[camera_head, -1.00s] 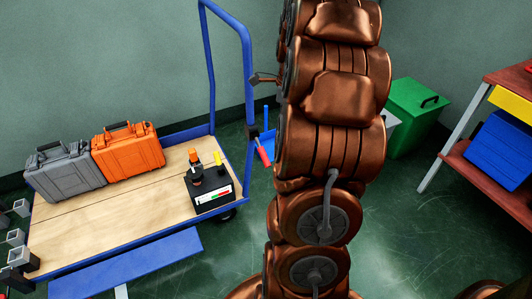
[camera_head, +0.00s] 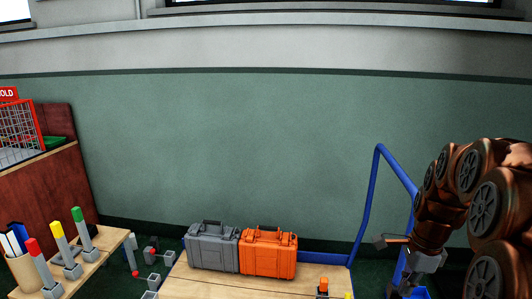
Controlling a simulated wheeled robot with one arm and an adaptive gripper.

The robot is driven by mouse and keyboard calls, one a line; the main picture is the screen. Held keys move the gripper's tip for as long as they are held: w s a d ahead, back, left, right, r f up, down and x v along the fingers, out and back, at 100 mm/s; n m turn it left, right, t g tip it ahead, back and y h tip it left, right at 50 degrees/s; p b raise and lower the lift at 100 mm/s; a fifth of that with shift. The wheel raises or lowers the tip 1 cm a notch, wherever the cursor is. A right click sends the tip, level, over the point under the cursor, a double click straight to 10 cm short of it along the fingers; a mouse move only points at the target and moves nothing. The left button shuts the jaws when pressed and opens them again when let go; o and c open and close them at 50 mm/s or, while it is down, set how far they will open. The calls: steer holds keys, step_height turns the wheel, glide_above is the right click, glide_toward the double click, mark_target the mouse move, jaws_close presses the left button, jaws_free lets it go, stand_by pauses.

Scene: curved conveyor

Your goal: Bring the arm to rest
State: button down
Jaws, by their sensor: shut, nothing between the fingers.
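My copper-coloured arm (camera_head: 470,215) is folded at the right edge of the view. My gripper (camera_head: 408,287) hangs at its end, low on the right beside the trolley's blue handle. It is small, dark and partly cut off by the bottom edge. It is shut, and nothing shows in it.
A trolley with a wooden deck (camera_head: 205,288) and blue handle (camera_head: 366,190) carries a grey case (camera_head: 212,250) and an orange case (camera_head: 268,255). At left, a wooden table (camera_head: 95,262) holds red, yellow and green-topped posts. A red wire cage (camera_head: 20,125) stands behind.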

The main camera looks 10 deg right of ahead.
steer(key=s+a+r+n+g+p, duration=0.1)
steer(key=s+a+r+n+p, duration=0.2)
steer(key=a+r+n+p, duration=0.3)
steer(key=s+a+r+n+p, duration=0.35)
steer(key=a+r, duration=0.25)
steer(key=a, duration=0.2)
steer(key=s+a+r+n+g+h+p, duration=0.1)
steer(key=s+a+r+n+p, duration=0.7)
steer(key=s+n+p, duration=0.3)
steer(key=shift+s+a+r+n+p, duration=0.2)
steer(key=shift+s+r+n+p, duration=0.1)
steer(key=shift+s+r+n, duration=0.55)
